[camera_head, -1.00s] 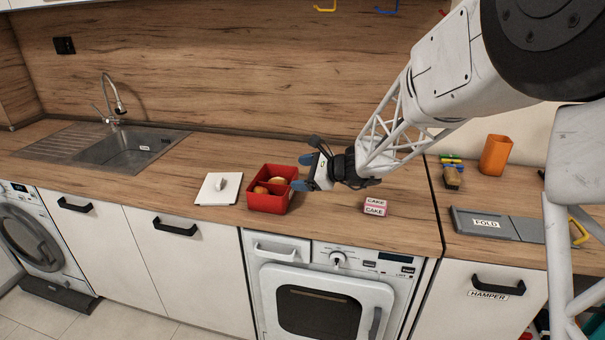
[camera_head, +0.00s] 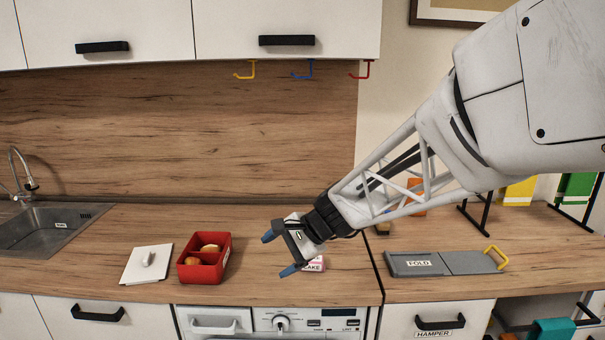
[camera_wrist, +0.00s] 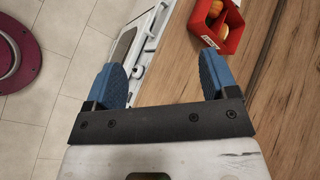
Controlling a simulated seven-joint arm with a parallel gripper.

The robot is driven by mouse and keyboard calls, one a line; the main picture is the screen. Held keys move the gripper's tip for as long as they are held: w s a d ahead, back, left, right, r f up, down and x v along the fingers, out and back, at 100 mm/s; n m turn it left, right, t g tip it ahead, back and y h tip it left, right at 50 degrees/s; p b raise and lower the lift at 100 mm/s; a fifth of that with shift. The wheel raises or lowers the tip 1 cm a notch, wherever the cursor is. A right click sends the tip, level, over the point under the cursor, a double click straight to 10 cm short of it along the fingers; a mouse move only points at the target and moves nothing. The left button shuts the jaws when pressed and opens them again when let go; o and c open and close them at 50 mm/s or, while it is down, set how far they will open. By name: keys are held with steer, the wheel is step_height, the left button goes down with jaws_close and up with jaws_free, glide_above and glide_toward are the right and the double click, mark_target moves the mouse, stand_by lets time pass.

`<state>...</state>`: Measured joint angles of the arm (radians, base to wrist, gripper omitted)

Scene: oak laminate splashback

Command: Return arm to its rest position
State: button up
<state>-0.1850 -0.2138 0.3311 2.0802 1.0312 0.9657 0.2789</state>
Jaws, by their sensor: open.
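My gripper (camera_head: 274,253) has blue fingertips spread apart with nothing between them. In the wrist view my gripper (camera_wrist: 160,85) is open and empty above the counter's front edge. My white arm reaches in from the upper right.
A red divided box (camera_head: 222,262) holding food stands on the counter (camera_head: 120,225), beside a white lid (camera_head: 133,268). A grey folding board (camera_head: 455,262) lies to the right. Hooks (camera_head: 302,72) hang below the upper cabinets. A sink (camera_head: 45,235) is at left.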

steer(key=s+d+n+t+h, duration=0.1)
steer(key=s+d+n+h, duration=0.7)
steer(key=s+d, duration=1.5)
steer(key=s+h, duration=0.1)
steer(key=s, duration=0.2)
steer(key=shift+d+t+h, duration=0.25)
steer(key=shift+t+h, duration=0.05)
